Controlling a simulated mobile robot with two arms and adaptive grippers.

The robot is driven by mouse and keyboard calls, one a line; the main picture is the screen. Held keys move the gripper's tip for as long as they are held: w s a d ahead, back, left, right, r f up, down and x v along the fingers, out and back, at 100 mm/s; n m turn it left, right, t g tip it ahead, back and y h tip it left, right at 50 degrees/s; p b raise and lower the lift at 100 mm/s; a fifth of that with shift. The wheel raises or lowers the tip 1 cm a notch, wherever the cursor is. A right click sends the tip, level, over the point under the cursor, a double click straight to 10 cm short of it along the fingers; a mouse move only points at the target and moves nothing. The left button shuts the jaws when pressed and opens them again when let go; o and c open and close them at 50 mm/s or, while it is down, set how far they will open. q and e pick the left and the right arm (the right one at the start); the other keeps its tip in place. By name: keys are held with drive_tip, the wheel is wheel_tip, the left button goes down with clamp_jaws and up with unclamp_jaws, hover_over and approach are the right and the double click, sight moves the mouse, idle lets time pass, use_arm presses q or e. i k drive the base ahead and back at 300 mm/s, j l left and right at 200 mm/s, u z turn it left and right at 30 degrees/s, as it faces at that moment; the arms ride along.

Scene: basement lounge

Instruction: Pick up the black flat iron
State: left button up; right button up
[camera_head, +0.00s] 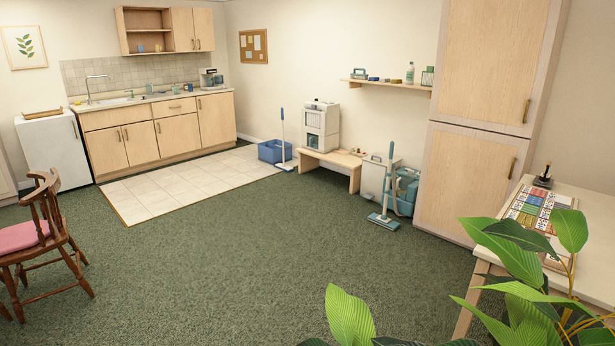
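A small dark object with an upright handle (543,178) stands at the far edge of the pale table on the right. It looks like the black flat iron, but it is too small to be certain. It stands just behind a board or sheet with coloured blocks (540,210). Neither of my grippers is in view.
Leafy plants (530,275) partly cover the pale table (595,205) at the lower right. A tall cabinet (470,150) stands behind it. A wooden chair (45,240) is at the left. A mop (386,200) and bench (330,163) stand by the wall. The green carpet between is clear.

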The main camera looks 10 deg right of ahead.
sight(545, 178)
drive_tip(key=i+j+u, duration=0.3)
drive_tip(key=i, duration=0.15)
drive_tip(key=i+u, duration=0.25)
drive_tip(key=i, duration=0.15)
drive_tip(key=i+l+z, duration=0.1)
drive_tip(key=i+z, duration=0.65)
drive_tip(key=i+j+z, duration=0.2)
drive_tip(key=i+z, duration=0.15)
drive_tip(key=i+l+z, duration=0.35)
drive_tip(key=i, duration=0.45)
drive_tip(key=i+z, duration=0.35)
drive_tip(key=i, duration=0.4)
drive_tip(key=i+j+z, duration=0.2)
drive_tip(key=i+z, duration=0.2)
drive_tip(key=i, duration=0.4)
drive_tip(key=i+z, duration=0.3)
drive_tip(key=i, duration=0.2)
drive_tip(key=i+j+z, duration=0.1)
drive_tip(key=i+z, duration=0.2)
drive_tip(key=i, duration=0.2)
drive_tip(key=i+j+z, duration=0.3)
drive_tip(key=i, duration=0.2)
drive_tip(key=l, duration=0.1)
